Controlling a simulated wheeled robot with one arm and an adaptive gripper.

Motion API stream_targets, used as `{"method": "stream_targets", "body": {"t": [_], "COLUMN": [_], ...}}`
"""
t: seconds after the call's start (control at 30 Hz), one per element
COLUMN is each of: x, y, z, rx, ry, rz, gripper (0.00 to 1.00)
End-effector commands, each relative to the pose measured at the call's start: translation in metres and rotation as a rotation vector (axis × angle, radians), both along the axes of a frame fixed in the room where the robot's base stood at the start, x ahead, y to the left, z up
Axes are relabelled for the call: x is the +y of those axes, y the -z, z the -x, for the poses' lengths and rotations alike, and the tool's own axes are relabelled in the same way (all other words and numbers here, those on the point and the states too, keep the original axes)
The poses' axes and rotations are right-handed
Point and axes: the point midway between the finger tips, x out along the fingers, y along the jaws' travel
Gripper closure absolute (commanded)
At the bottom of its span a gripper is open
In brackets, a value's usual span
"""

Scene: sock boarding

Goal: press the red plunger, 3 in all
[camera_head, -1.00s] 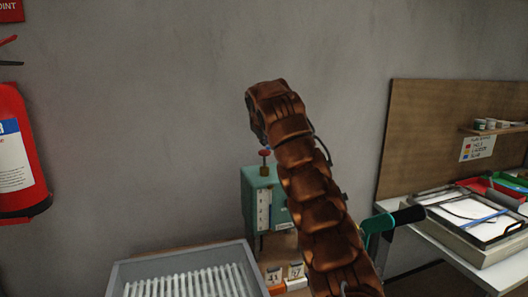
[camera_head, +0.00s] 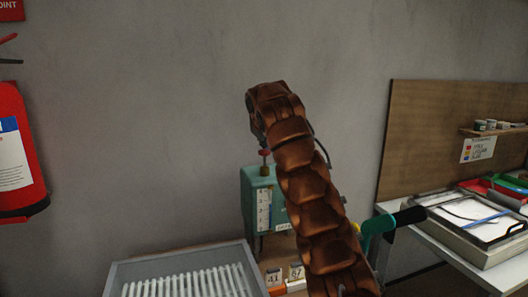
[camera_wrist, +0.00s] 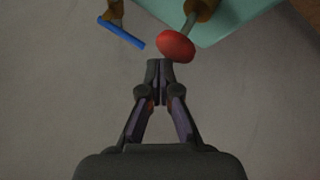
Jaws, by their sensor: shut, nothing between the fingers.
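The red plunger (camera_head: 264,152) is a small round knob on a stem, standing upright on top of a green box-shaped machine (camera_head: 263,182) with a white scale on its front. In the wrist view the red knob (camera_wrist: 176,46) sits just beyond and slightly right of my gripper's fingertips (camera_wrist: 158,68). My gripper is shut and empty. In the head view my arm's end hangs just above the plunger and mostly hides the gripper.
In the wrist view a blue bar (camera_wrist: 122,32) lies left of the knob. A bench with a framed tray (camera_head: 480,252) is at right.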

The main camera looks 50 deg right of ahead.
Motion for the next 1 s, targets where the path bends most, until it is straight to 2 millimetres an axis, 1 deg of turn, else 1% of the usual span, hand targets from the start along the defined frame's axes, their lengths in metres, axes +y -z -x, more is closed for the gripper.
{"method": "stream_targets", "body": {"t": [1.0], "x": [-0.0001], "y": [0.0083], "z": [0.0001], "rx": [0.000], "ry": [0.000], "rz": [0.000], "gripper": [1.00]}}
